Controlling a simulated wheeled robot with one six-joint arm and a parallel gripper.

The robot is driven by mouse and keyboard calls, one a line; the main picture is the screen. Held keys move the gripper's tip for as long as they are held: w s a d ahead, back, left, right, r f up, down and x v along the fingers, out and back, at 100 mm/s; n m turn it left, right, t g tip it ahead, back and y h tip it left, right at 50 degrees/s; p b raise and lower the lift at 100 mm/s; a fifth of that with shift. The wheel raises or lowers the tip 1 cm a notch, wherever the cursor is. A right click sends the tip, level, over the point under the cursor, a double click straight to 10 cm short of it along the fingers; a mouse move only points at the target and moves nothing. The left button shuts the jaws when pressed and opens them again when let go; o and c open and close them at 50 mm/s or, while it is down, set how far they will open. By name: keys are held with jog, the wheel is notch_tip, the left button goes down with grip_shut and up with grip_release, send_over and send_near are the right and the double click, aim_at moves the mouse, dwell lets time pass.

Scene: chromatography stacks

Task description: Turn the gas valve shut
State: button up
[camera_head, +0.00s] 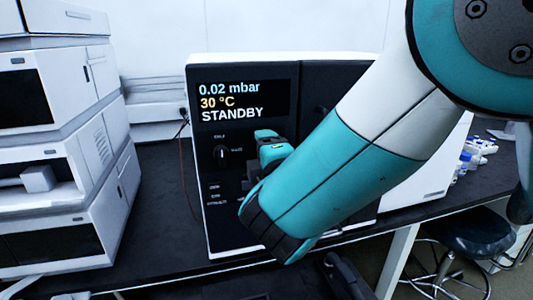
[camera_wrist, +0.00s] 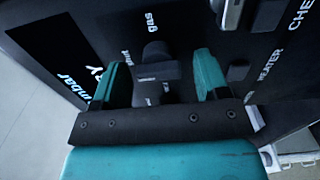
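The gas valve is a black knob (camera_wrist: 156,72) on the dark instrument panel (camera_head: 227,225), with the word "gas" printed beside it in the wrist view. Its handle lies between the two teal fingers of my gripper (camera_wrist: 162,64). A narrow gap shows on each side of the handle, so the fingers are open and not clamped on it. In the head view my gripper (camera_head: 270,147) is close in front of the panel, and my arm and gripper hide the gas knob there.
Another round knob (camera_head: 222,155) sits left of my gripper on the panel. The display (camera_head: 232,101) above reads 0.02 mbar, 30 °C, STANDBY. White stacked instruments (camera_head: 65,160) stand at the left. A dark stool (camera_head: 470,233) is at the right. Dark bench top (camera_head: 165,190) is clear between.

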jog(key=b+v, duration=1)
jog(key=v, duration=0.7)
jog(key=shift+s, duration=0.2)
jog(key=shift+d+r, duration=0.1)
jog(key=shift+d, duration=0.05)
